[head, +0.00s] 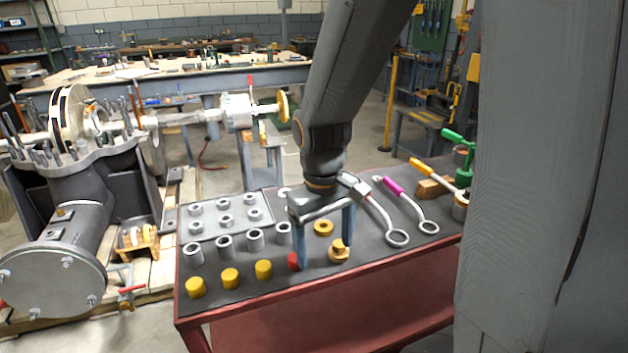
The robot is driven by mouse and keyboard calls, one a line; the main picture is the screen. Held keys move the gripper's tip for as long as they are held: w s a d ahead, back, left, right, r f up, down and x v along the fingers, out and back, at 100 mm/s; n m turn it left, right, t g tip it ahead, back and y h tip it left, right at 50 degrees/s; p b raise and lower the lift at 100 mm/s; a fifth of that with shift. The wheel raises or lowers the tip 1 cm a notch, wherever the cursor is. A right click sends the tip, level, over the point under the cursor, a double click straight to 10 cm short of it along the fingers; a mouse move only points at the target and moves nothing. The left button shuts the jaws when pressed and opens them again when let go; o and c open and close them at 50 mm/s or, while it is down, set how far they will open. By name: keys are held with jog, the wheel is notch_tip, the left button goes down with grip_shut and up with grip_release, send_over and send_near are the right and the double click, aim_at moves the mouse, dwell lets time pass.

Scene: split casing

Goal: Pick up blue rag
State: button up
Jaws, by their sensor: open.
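I see no blue rag that I can make out in the head view. My gripper (324,254) points down over the dark top of the red bench (365,265), its two bluish fingers apart. A brass ring (323,228) and a brass fitting (339,252) show between or beside the fingers. Whether the fingertips touch the bench top cannot be told. My arm hides part of the bench behind the gripper.
Yellow caps (229,278), grey sleeves (224,243) and a tray of nuts (268,226) are left of my gripper. A large split casing (75,220) stands left of the bench.

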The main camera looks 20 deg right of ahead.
jog(key=w+d+n+h+p, duration=0.2)
jog(key=w+n, duration=0.3)
jog(key=w, duration=0.6)
jog(key=w+d+n+h+p, duration=0.2)
jog(key=w+d+n, duration=0.2)
jog(key=w, duration=0.6)
jog(key=w+d+r+n+h+p, duration=0.1)
jog(key=w+d+n+h+p, duration=0.1)
jog(key=w+n, duration=0.4)
jog(key=shift+w+d+n+p, duration=0.15)
jog(key=shift+w+d+p, duration=0.1)
jog(key=shift+w, duration=1.2)
jog(key=shift+w+d+n+p, duration=0.15)
jog(key=shift+w+d, duration=0.05)
jog(key=shift+w, duration=1.2)
jog(key=shift+d+f, duration=0.2)
jog(key=shift+f, duration=0.05)
jog(key=p+x, duration=0.1)
jog(key=x, duration=0.1)
jog(key=p+x, duration=0.1)
jog(key=x, duration=0.1)
jog(key=p+x, duration=0.1)
jog(key=x, duration=0.1)
jog(key=shift+s+d, duration=0.25)
jog(key=shift+d, duration=0.05)
jog(key=shift+d+f, duration=0.15)
jog(key=shift+f, duration=0.2)
jog(key=c, duration=1.2)
jog(key=shift+o, duration=0.2)
jog(key=shift+w, duration=0.1)
